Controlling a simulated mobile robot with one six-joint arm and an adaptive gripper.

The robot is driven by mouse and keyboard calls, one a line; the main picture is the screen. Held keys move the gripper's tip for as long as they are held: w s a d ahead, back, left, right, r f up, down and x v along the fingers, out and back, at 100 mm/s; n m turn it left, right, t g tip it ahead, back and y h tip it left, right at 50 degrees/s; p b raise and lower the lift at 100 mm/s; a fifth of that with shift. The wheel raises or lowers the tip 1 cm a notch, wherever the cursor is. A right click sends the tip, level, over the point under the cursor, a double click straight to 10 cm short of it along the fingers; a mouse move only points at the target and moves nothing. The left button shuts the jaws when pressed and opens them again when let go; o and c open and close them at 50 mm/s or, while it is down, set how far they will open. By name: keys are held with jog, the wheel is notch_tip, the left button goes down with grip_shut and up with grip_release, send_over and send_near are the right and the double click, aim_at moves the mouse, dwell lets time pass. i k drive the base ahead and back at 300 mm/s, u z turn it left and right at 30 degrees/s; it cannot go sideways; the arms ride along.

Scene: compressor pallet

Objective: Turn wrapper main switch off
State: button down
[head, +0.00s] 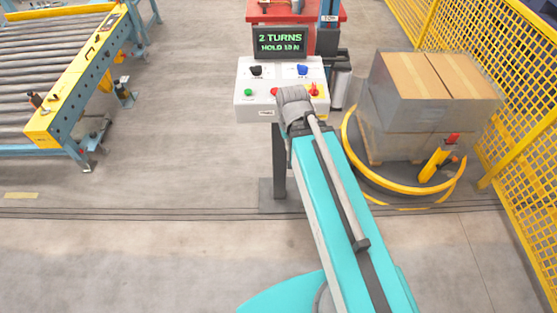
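The white control box (252,107) stands on a post at the upper middle in the head view. A red switch on a yellow base (314,89), which looks like the main switch, is at the lower right of its face. The switch's exact handle angle is too small to tell. My teal arm reaches up from the bottom, and its grey joint covers the lower middle of the box, just left of this switch. My gripper is not visible; the arm hides whatever is beyond that joint. I cannot tell whether it touches the box.
The box also has a black knob (256,71), a blue knob (303,70), a green button (248,92) and a red button (274,91). A display (279,42) above reads "2 TURNS HOLD 10 N". A wrapped pallet load (405,113) and yellow fence (522,150) stand right; a roller conveyor (60,120) left.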

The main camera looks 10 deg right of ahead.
aim_at(313, 92)
jog(key=u, duration=0.4)
jog(key=k, duration=0.5)
jog(key=u, duration=0.95)
jog(key=k, duration=0.75)
jog(key=u, duration=0.4)
jog(key=i, duration=0.65)
jog(key=z, duration=0.65)
jog(key=i, duration=0.6)
jog(key=z, duration=0.9)
jog(key=i, duration=0.95)
jog(key=z, duration=0.6)
